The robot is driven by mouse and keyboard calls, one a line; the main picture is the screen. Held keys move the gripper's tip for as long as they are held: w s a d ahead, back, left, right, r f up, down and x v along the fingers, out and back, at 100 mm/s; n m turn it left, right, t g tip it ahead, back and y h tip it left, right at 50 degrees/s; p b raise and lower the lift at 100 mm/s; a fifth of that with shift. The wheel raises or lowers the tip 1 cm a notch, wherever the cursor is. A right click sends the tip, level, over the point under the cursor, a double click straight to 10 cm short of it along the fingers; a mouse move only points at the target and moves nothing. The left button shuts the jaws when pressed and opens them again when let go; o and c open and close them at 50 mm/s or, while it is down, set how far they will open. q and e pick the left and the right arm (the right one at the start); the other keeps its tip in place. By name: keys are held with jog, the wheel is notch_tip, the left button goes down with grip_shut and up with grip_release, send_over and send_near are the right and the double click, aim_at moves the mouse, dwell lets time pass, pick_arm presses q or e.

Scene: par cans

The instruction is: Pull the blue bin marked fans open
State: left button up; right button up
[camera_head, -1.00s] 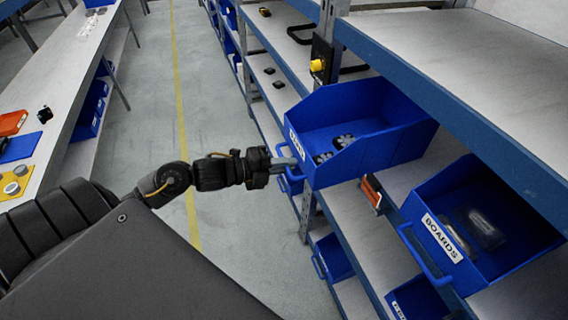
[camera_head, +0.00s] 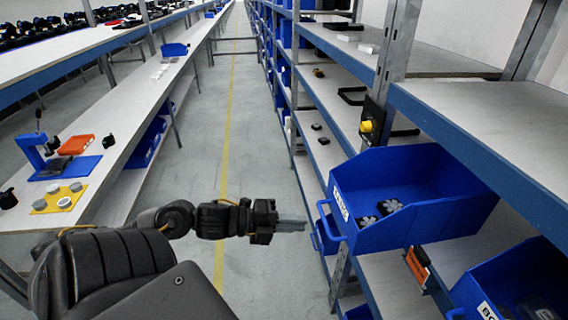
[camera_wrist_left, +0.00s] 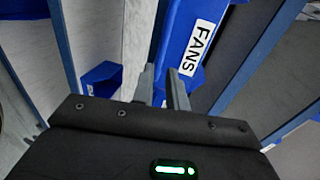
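The blue bin marked FANS (camera_head: 445,212) juts well out past the shelf's front edge, over the aisle. It is tilted in the head view and holds a few dark and grey fans (camera_head: 378,208). Its blue front handle (camera_head: 325,234) faces the aisle. Its FANS label (camera_wrist_left: 197,47) shows in the left wrist view. My left gripper (camera_head: 303,226) is just off the handle on the aisle side, pointing at it. In the wrist view its two fingers (camera_wrist_left: 163,88) stand apart, with nothing clearly held between them. My right gripper is not in view.
Another blue bin (camera_head: 515,280) sits to the right on the same rack. An orange item (camera_head: 418,266) lies between the bins. A yellow knob (camera_head: 366,126) is on the rack post. The aisle floor (camera_head: 262,130) is clear; a workbench (camera_head: 130,125) runs along the left.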

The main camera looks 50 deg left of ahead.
pick_arm(q)
jog(key=shift+v, duration=1.45)
